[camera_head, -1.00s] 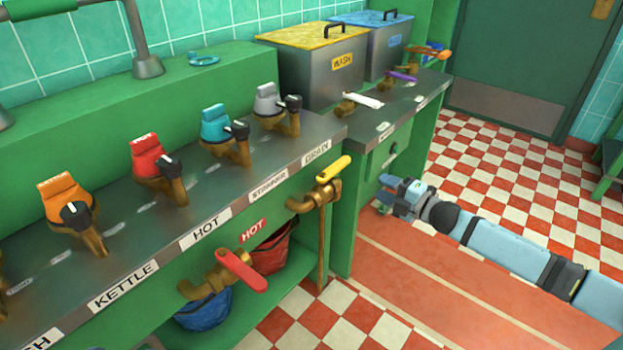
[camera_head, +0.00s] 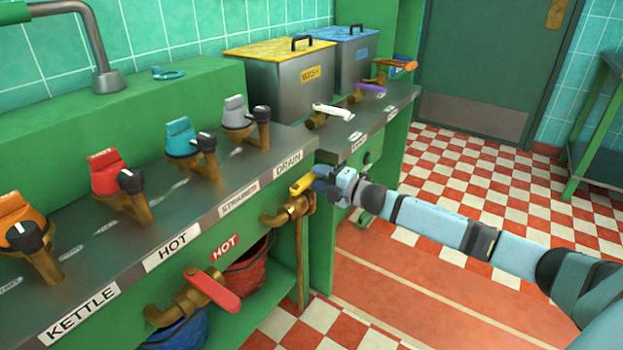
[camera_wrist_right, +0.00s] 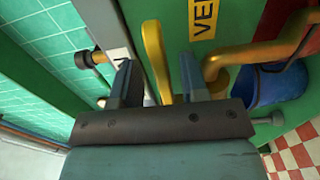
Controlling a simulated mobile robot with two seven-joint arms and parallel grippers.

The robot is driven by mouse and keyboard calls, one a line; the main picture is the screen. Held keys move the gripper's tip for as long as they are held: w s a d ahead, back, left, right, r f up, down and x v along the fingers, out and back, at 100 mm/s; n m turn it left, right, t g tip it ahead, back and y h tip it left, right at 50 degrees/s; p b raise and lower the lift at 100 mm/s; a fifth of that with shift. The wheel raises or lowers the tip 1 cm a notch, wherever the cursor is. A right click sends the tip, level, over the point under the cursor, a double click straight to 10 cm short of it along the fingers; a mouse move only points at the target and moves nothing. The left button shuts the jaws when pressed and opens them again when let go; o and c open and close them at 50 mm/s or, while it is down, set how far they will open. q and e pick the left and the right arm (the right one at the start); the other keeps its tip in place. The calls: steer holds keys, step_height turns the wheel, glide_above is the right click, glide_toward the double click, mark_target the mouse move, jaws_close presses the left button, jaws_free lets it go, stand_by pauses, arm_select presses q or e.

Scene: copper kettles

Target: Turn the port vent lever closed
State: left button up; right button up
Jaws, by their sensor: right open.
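The yellow lever (camera_head: 302,184) sits on a brass valve (camera_head: 290,210) on the green counter front, below the DRAIN label. My right gripper (camera_head: 320,182) is at the lever's right end and hides part of it. In the right wrist view my right gripper (camera_wrist_right: 155,65) is open, and the yellow lever (camera_wrist_right: 153,50) runs between its two fingers. I cannot tell whether either finger touches it. A yellow sign (camera_wrist_right: 203,18) beside the lever shows the letters "VE"; the rest is cut off. My left gripper is out of view.
A red lever (camera_head: 213,288) on a brass valve is nearer along the same counter front, above a blue bucket (camera_head: 180,332). A red bucket (camera_head: 246,268) stands under the counter. Several coloured taps line the counter top. The tiled floor (camera_head: 470,180) to the right is open.

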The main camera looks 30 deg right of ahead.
steer(key=shift+x, duration=1.4)
jaws_close()
